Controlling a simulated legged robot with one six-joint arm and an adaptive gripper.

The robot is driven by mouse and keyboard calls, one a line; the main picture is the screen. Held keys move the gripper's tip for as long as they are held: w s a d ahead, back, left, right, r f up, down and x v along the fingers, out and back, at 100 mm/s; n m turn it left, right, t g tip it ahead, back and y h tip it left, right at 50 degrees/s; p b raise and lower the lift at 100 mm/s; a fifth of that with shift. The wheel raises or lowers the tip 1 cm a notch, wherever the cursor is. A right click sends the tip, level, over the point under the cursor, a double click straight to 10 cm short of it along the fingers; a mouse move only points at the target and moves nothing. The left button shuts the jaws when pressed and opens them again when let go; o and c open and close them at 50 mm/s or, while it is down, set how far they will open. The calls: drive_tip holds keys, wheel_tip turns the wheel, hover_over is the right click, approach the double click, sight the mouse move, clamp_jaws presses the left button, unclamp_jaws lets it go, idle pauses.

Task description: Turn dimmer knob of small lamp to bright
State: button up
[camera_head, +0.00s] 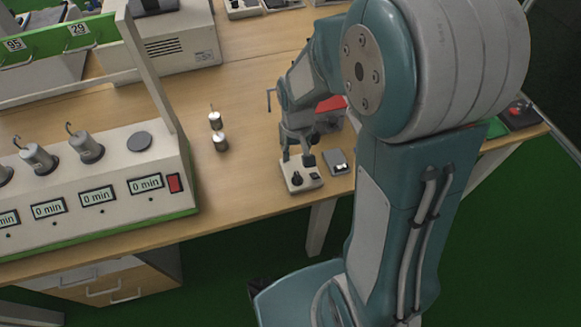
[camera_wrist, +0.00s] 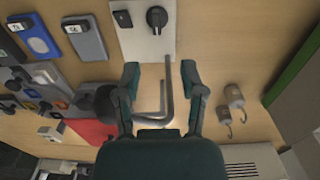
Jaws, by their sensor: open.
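A small pale box (camera_head: 303,186) stands near the table's front edge, with a round black knob (camera_head: 297,178) and a small black switch (camera_head: 315,176) on top. In the wrist view, the box (camera_wrist: 140,42) is at the top, with the knob (camera_wrist: 157,17) right of the switch (camera_wrist: 122,18). My gripper (camera_head: 297,159) is just above the box, pointing down. In the wrist view, my gripper (camera_wrist: 160,74) is open, its fingertips apart and the knob beyond them. A bent metal rod (camera_wrist: 168,95) shows between the fingers; its attachment is unclear. I cannot make out a lamp head.
A grey device (camera_head: 338,162) stands close right of the box. Two metal weights with hooks (camera_head: 220,142) stand to the left. A large timer station (camera_head: 95,195) fills the left. Bare table (camera_head: 245,170) lies between the station and the box.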

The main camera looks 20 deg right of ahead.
sight(297, 175)
wheel_tip(297, 175, down, 11)
drive_tip(key=shift+s+d+r, duration=0.1)
drive_tip(key=shift+d+r, duration=0.05)
drive_tip(key=shift+d, duration=0.1)
drive_tip(key=shift+c, duration=0.3)
clamp_jaws()
